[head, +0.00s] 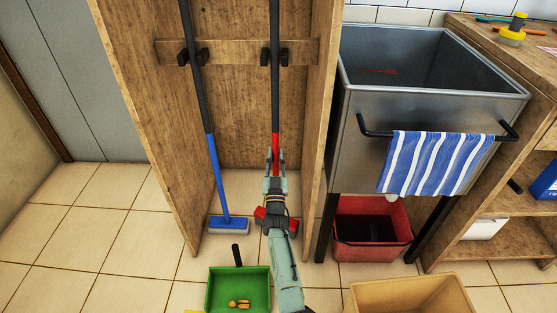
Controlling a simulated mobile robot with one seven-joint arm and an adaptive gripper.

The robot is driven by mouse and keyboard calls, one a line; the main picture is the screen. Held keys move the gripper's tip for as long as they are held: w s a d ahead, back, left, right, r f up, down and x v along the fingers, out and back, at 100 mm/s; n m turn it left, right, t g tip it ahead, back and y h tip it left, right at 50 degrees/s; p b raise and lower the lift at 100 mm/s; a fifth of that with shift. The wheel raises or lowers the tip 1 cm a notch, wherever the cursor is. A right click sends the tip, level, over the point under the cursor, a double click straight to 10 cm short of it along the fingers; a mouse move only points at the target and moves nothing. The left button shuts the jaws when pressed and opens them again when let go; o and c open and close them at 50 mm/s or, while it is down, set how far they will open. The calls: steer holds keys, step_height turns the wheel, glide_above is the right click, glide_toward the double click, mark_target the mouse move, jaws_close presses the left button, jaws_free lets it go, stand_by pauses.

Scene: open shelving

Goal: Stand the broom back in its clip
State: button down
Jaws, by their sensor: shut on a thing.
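A broom with a black upper handle and a red lower part (275,140) stands nearly upright in the wooden cupboard. Its lower end is hidden behind my arm. My gripper (275,156) is shut on the red part of the handle. Higher up, the black handle passes between the two black jaws of the right clip (284,58) on the back rail; I cannot tell whether it is pressed fully in. A second long tool with a blue lower handle (215,172) leans slightly in the left clip (201,58), its flat head on the floor.
The cupboard's side walls (150,120) stand close on both sides. A green dustpan (224,280) with brown bits lies on the floor in front. A steel sink (400,105) with a striped towel, a red bucket (372,250) and a cardboard box (410,297) are at right.

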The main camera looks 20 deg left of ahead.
steer(key=shift+f, duration=0.25)
steer(key=shift+f, duration=0.2)
steer(key=c, duration=1.5)
jaws_free()
steer(key=shift+o, duration=0.2)
steer(key=shift+r, duration=0.1)
